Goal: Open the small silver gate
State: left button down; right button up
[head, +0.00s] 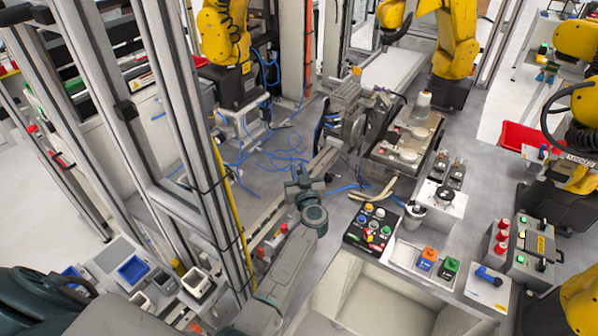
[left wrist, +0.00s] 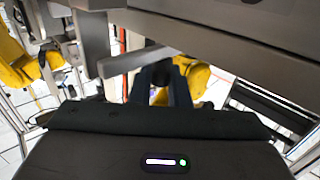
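My left gripper (head: 303,181) reaches up from the bottom of the head view, at the middle of the machine area. A pale silver bar (head: 325,160), which looks like the small gate, lies just beyond it at the upper right. In the left wrist view a silver bar (left wrist: 140,61) crosses just in front of my dark fingers (left wrist: 160,88). The fingers stand apart with a gap between them. I cannot tell whether they touch the bar. My right gripper is out of view.
A grey machine with a vise-like head (head: 350,105) stands behind the bar. A tall metal frame (head: 185,120) rises on the left. A button panel (head: 371,228) and an empty beige bin (head: 345,285) lie at the front right. Blue cables (head: 285,158) run across the floor.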

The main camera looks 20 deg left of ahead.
pick_arm(q)
jog(key=shift+d+r+m+t+y+b, duration=0.2)
jog(key=shift+d+m+t+y+b, duration=0.05)
jog(key=shift+m+t, duration=0.25)
jog(key=shift+d+r+m+t+y+b, duration=0.25)
jog(key=shift+m+t, duration=0.15)
jog(key=shift+m, duration=0.2)
jog(key=m+t, duration=0.1)
jog(key=d+m+b, duration=0.1)
jog(key=shift+s+r+m+t, duration=0.15)
jog(key=shift+r+m+t, duration=0.15)
jog(key=shift+r+t, duration=0.1)
jog(key=shift+d+r+m+t+b, duration=0.3)
jog(key=shift+m+t+b, duration=0.2)
jog(key=shift+m+t, duration=0.3)
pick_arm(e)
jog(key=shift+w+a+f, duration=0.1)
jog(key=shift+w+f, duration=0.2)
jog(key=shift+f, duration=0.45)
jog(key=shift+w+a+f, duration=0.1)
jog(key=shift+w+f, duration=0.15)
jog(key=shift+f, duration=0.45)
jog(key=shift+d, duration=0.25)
pick_arm(q)
jog(key=c, duration=1.5)
grip_release()
jog(key=shift+o, duration=0.3)
jog(key=shift+f, duration=0.15)
